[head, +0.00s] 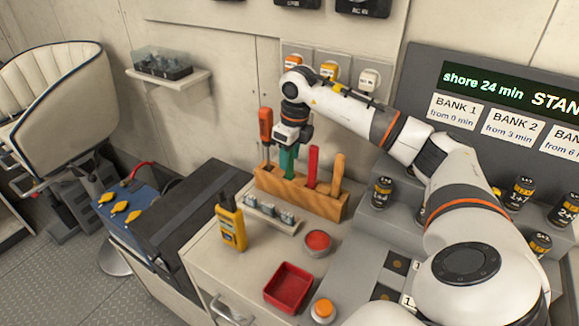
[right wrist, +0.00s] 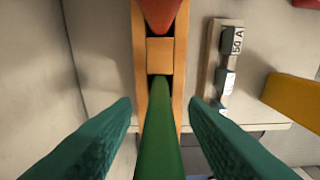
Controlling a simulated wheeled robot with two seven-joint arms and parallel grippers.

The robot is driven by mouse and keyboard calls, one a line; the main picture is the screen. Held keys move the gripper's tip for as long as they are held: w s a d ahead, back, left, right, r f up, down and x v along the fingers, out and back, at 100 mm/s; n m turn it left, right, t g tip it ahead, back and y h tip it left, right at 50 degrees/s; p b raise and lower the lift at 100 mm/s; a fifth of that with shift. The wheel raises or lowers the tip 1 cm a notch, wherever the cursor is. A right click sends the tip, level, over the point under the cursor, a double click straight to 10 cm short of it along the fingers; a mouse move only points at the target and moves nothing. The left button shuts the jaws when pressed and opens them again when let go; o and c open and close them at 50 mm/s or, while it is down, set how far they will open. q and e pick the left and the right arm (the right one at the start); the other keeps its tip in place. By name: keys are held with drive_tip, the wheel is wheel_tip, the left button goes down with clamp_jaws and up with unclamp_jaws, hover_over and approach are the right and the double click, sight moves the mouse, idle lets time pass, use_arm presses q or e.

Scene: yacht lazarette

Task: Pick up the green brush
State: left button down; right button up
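The green brush (right wrist: 157,135) stands in a slot of the wooden rack (head: 272,184). In the right wrist view its handle runs up between my two fingers. My right gripper (head: 289,162) is over the rack, with its teal fingers pointing down; it also shows in the right wrist view (right wrist: 160,104). The fingers are open, one on each side of the handle, with a visible gap on both sides. In the head view the fingers largely hide the brush. My left gripper is in neither view.
An orange-red handled tool (head: 265,126) stands in the rack left of the gripper. A red tool (head: 312,166) and a wooden handle (head: 337,173) stand to its right. A yellow radio (head: 231,224), a fuse strip (head: 270,214), a red-topped tin (head: 317,242) and a red tray (head: 288,287) are in front.

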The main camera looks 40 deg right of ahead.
clamp_jaws()
